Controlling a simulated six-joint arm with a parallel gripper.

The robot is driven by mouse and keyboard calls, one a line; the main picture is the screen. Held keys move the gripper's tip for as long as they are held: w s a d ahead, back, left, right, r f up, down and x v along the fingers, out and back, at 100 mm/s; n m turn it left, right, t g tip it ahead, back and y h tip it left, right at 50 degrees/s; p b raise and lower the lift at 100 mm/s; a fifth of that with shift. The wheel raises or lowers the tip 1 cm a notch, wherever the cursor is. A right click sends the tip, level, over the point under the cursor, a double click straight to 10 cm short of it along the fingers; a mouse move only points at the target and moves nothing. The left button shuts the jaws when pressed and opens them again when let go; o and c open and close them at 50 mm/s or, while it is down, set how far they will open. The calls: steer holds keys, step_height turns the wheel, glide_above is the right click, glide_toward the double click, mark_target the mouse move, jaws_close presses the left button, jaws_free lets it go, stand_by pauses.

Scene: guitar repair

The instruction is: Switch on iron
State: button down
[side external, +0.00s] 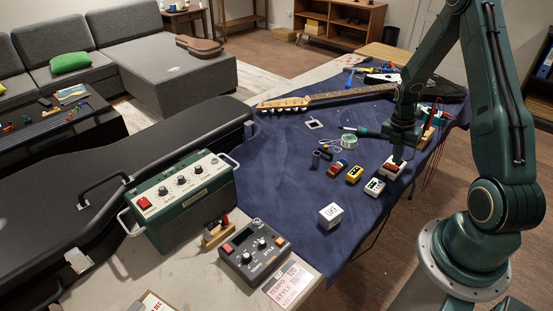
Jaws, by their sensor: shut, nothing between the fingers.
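My gripper (397,158) points down with its fingers shut and empty. A thin dark tool with a green part, seemingly the soldering iron (351,129), lies behind and left of the gripper. The gripper body hides its right end.
A solder spool (349,141), a red pedal (337,168), a yellow pedal (355,174) and a white pedal (375,187) stand left of the gripper. A guitar neck (330,97) lies behind. The blue cloth (280,180) is clear at left.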

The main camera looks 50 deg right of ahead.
steer(key=shift+s+f, duration=0.1)
steer(key=shift+f, duration=0.7)
